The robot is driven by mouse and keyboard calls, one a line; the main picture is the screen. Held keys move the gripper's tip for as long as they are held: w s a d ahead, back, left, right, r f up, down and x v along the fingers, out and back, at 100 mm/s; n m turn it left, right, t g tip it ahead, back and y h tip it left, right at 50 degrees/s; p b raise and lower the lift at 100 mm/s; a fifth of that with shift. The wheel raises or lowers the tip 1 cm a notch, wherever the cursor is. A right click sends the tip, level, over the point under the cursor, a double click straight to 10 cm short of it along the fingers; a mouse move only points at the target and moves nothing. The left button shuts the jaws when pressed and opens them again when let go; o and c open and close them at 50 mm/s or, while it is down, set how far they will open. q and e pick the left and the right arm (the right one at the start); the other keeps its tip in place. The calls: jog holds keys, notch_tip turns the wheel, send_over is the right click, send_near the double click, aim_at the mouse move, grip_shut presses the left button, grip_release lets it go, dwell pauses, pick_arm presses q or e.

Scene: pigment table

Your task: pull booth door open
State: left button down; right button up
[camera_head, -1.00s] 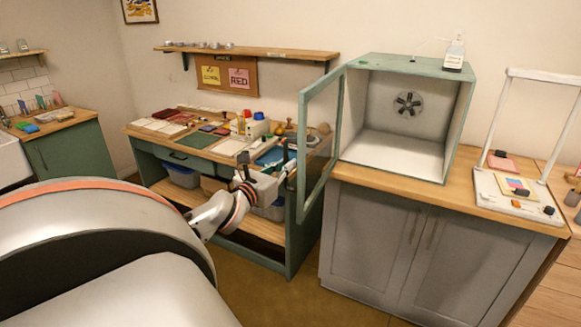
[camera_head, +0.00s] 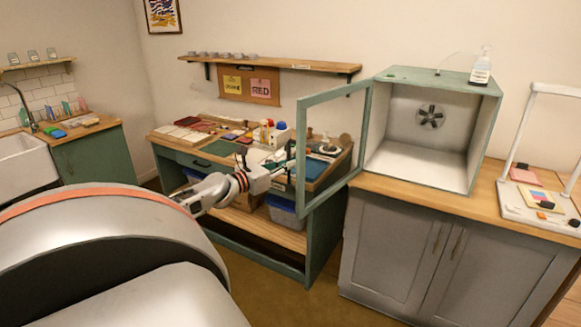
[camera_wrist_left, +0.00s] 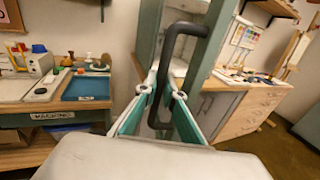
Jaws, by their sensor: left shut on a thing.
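The booth (camera_head: 440,80) is a green box with a pale inside and a fan in its back wall, standing on a grey cabinet. Its green-framed glass door (camera_head: 301,150) stands wide open, swung out to the left from the booth's left side. My left gripper (camera_head: 284,172) is at the door's outer edge. In the left wrist view, the black bar handle (camera_wrist_left: 169,65) runs down between the fingers of my left gripper (camera_wrist_left: 162,98), which are shut on it. The handle is too small to make out clearly in the head view. My right gripper is not in view.
A green workbench (camera_head: 200,160) with pigment items stands behind my left arm, with a blue bin (camera_head: 284,213) below. The grey cabinet (camera_head: 440,250) stands under the booth. A white stand (camera_head: 530,200) is on the counter at right. Floor in front is clear.

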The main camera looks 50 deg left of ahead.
pick_arm(q)
jog(key=shift+a, duration=0.35)
jog(key=c, duration=2.4)
grip_release()
jog(key=shift+c, duration=0.2)
jog(key=shift+s, duration=0.1)
jog(key=s, duration=1.2)
jog(key=shift+d, duration=0.2)
jog(key=shift+w, duration=0.1)
